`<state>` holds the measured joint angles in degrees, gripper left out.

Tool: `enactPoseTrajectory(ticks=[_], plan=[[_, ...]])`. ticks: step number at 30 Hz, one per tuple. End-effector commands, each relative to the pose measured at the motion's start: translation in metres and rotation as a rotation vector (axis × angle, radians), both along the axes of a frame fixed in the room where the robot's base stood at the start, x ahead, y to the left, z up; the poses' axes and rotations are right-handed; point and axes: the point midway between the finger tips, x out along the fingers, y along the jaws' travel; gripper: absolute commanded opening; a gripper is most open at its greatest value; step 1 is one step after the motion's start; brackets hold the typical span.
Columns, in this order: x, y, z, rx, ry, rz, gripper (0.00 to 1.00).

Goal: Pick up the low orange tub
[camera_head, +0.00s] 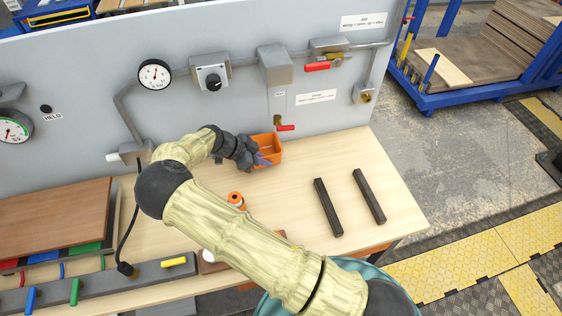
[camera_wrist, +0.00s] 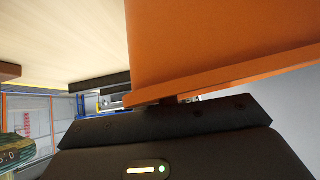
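The low orange tub (camera_head: 273,158) stands at the back of the light wooden bench, close against the grey panel. It is open at the top. In the wrist view, the orange wall and rim of the tub (camera_wrist: 215,40) fill the upper right, right up against the dark gripper body. The fingers are mostly hidden there, so I cannot tell whether they are closed on the wall.
Two dark bars (camera_head: 328,206) lie on the bench (camera_head: 385,160) to the right. Red-handled valves (camera_head: 285,127) and pipes stick out of the panel (camera_head: 230,120) above the tub. Brown boards (camera_head: 60,222) lie at left.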

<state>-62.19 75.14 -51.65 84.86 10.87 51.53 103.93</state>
Motion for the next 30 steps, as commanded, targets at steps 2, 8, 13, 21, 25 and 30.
enactPoseTrajectory(ticks=[2, 8, 13, 21, 25, 30], plan=[[-0.003, 0.024, -0.005, 0.003, -0.004, 0.004, 0.0], [-0.013, 0.072, -0.003, 0.003, -0.003, -0.001, 0.0], [-0.018, 0.098, -0.002, 0.002, -0.003, -0.003, 0.0], [-0.021, 0.107, 0.001, 0.0, -0.001, -0.004, 0.0], [-0.021, 0.107, 0.001, 0.0, -0.002, -0.004, 0.0], [-0.021, 0.107, 0.0, 0.0, -0.002, -0.004, 0.0]])
